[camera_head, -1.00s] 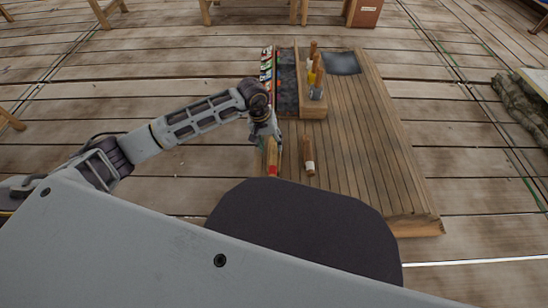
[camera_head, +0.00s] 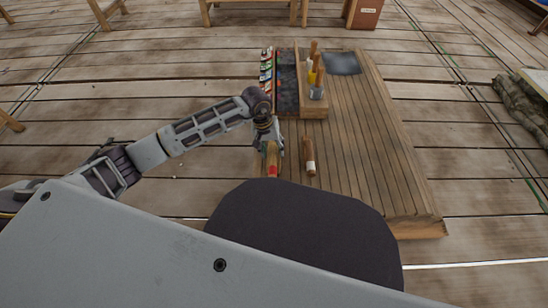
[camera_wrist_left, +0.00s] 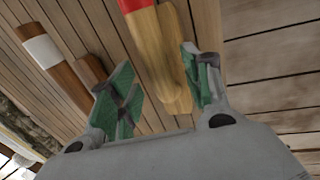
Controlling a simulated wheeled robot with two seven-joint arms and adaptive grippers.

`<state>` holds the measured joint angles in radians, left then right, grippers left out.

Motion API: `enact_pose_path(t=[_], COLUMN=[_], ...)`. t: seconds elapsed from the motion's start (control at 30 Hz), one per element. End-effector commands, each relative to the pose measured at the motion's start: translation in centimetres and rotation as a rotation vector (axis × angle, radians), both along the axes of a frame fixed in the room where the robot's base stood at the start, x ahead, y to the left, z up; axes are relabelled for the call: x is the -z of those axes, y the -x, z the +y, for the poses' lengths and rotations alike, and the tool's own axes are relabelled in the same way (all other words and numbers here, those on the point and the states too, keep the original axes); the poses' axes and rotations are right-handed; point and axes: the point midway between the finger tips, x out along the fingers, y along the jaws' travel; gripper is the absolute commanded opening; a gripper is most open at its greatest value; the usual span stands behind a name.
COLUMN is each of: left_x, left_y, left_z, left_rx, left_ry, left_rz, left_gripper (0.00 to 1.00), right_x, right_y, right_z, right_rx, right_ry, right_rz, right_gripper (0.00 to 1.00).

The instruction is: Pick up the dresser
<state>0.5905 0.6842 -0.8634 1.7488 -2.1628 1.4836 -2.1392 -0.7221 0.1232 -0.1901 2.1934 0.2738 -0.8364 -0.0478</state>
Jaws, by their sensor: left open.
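A wooden tool with a red band (camera_head: 272,168), which looks like the dresser, lies at the near left of the plank board. It also shows in the left wrist view (camera_wrist_left: 160,55). My left gripper (camera_head: 269,147) is over its far end. In the left wrist view the gripper's green-padded fingers (camera_wrist_left: 160,92) are open, one on each side of the tool's pale wooden end, with gaps visible. A second wooden tool with a white band (camera_head: 310,157) lies to the right, outside the fingers. My right gripper is out of view.
The plank board (camera_head: 365,150) has free room on its right. At its back stand a wooden rack with upright tools (camera_head: 314,105), a dark grey strip (camera_head: 287,85), a row of small coloured items (camera_head: 266,70) and a dark sheet (camera_head: 342,63).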

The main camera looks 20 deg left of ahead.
Motion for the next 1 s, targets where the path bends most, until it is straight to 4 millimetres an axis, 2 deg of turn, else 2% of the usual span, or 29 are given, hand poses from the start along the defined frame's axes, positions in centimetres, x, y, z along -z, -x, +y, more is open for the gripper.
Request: enact_pose_path(t=[0.3, 0.87, 1.0], left_x=[2.6, 2.8, 2.8], left_y=[-0.2, -0.3, -0.3], left_z=[-0.5, -0.5, -0.5], left_rx=[-0.001, -0.001, -0.001], left_ry=[0.001, 0.001, 0.001], left_rz=[0.0, 0.0, 0.0], left_gripper=[0.49, 0.49, 0.32], right_x=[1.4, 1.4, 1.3], right_y=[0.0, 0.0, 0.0], right_z=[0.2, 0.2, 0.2], right_rx=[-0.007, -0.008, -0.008], right_ry=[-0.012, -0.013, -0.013], right_rz=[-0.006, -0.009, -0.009], right_gripper=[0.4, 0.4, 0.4])
